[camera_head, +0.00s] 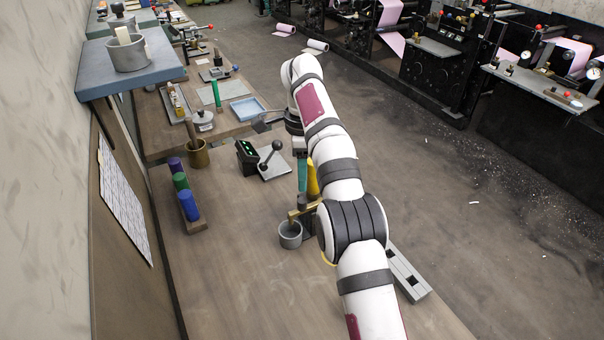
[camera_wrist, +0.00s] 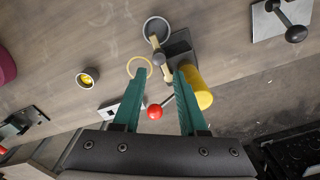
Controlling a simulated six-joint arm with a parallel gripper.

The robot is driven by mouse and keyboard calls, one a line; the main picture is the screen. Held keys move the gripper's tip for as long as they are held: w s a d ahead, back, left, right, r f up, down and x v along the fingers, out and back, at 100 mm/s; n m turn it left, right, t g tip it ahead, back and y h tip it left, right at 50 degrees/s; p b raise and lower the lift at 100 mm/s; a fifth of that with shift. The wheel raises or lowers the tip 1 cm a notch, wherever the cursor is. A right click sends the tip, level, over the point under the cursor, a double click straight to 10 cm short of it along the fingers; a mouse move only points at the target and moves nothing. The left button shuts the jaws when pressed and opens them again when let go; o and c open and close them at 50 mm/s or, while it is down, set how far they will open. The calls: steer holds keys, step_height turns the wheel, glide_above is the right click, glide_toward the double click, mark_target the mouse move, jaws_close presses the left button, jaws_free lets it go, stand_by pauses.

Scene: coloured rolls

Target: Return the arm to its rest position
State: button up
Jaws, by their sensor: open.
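My arm, white with maroon panels, reaches from the bottom right of the head view over the bench and bends down. My gripper (camera_wrist: 160,74) has teal fingers, spread apart with nothing held between them. In the head view a teal finger (camera_head: 302,172) shows beside a yellow roll (camera_head: 312,181), partly hidden by my arm. In the wrist view the yellow roll (camera_wrist: 197,88) is beside the right finger; I cannot tell whether they touch. Purple (camera_head: 175,163), green (camera_head: 180,181) and blue (camera_head: 188,205) rolls stand in a wooden rack (camera_head: 192,228) at the left.
A grey cup (camera_head: 290,236) stands near a brass-coloured piece below my gripper. A lever device (camera_head: 271,160) and a brass pot (camera_head: 198,153) stand further back. A blue shelf (camera_head: 140,76) juts from the left wall. The front left bench is clear. Machines line the right.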

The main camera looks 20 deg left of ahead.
stand_by(0.3)
steer(key=s+d+r+n+y, duration=0.1)
steer(key=s+d+r+n, duration=0.3)
steer(key=s+d, duration=0.45)
steer(key=s+d+r+n, duration=0.1)
steer(key=s+d+r, duration=0.55)
steer(key=d, duration=0.25)
steer(key=s+d+f+n, duration=0.2)
steer(key=s+f, duration=0.2)
steer(key=s, duration=0.6)
steer(key=s+d+f+n, duration=0.1)
steer(key=s+f, duration=0.4)
steer(key=s, duration=0.6)
steer(key=shift+s+d+f+n+y, duration=0.2)
steer(key=shift+d+n+y, duration=0.2)
steer(key=shift+d, duration=0.5)
